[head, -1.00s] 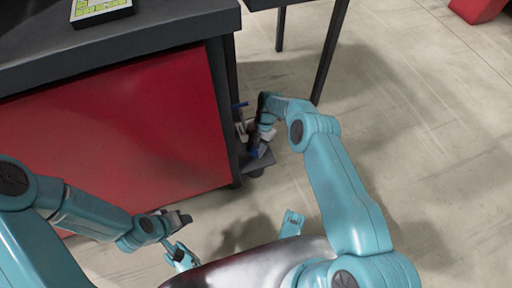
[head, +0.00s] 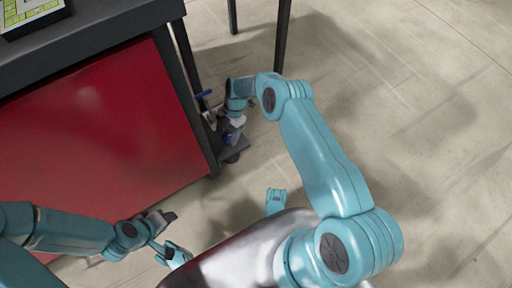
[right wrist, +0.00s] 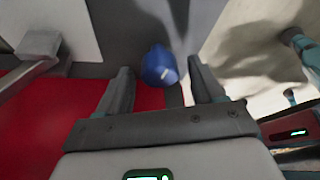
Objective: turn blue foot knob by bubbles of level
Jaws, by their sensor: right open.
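A blue knob (right wrist: 159,66) sits between the two open dark fingers of my right gripper (right wrist: 161,72) in the right wrist view, with gaps on both sides. The gripper's fingers are mostly hidden in that view. My left gripper (head: 162,218) hangs low in front of the red panel, apart from the knob; its jaws are too small to read. A device with a yellow-green face (head: 32,10) lies on the bench top; no bubbles can be made out.
The red panel (head: 95,130) and dark bench leg (head: 196,95) stand close on the left of my right gripper. Another table's dark legs (head: 282,35) stand behind. The floor (head: 420,120) to the right is clear.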

